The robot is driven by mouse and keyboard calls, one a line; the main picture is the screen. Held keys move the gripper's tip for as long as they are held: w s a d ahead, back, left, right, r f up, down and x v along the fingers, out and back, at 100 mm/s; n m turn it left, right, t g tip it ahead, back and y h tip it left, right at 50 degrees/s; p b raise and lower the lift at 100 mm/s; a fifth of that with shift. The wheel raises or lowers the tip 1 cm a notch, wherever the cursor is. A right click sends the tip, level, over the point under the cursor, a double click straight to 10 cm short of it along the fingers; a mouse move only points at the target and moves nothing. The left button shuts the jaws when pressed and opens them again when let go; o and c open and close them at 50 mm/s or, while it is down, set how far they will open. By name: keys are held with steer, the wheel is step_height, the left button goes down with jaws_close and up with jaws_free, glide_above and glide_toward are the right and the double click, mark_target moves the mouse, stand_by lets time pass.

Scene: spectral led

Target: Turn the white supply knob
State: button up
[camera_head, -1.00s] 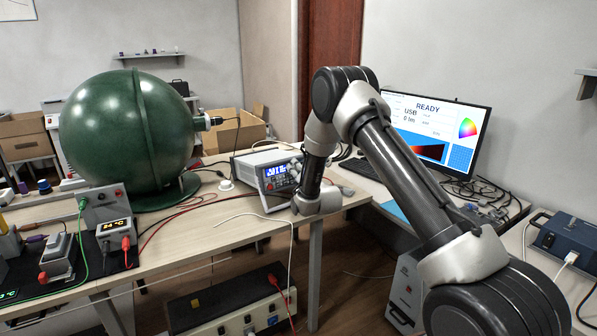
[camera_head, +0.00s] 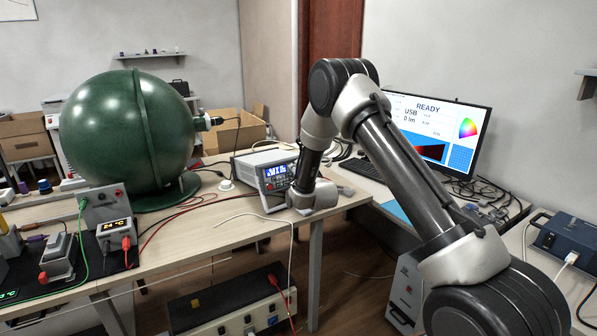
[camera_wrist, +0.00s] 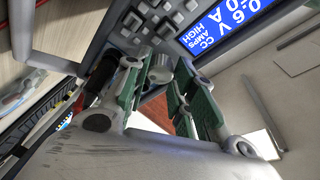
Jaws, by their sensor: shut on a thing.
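The power supply (camera_head: 262,160) is a light grey box with a lit blue display, standing at the right end of the wooden table. In the wrist view its display (camera_wrist: 228,22) shows tilted white text, including "CC AMPS HIGH". The pale supply knob (camera_wrist: 160,68) sits on the front panel near the grey buttons. My gripper (camera_wrist: 162,84) is at the panel, its green-padded fingers on either side of the knob and shut on it. In the head view my wrist hides the knob and most of the fingers.
A large green sphere (camera_head: 128,128) stands left of the supply. A monitor (camera_head: 440,130) stands on the desk to the right.

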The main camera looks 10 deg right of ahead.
steer(key=shift+m+g, duration=0.3)
steer(key=shift+m, duration=0.8)
steer(key=o, duration=1)
steer(key=shift+o, duration=0.2)
steer(key=s+d+r, duration=0.1)
steer(key=s, duration=1.1)
steer(key=shift+r, duration=0.3)
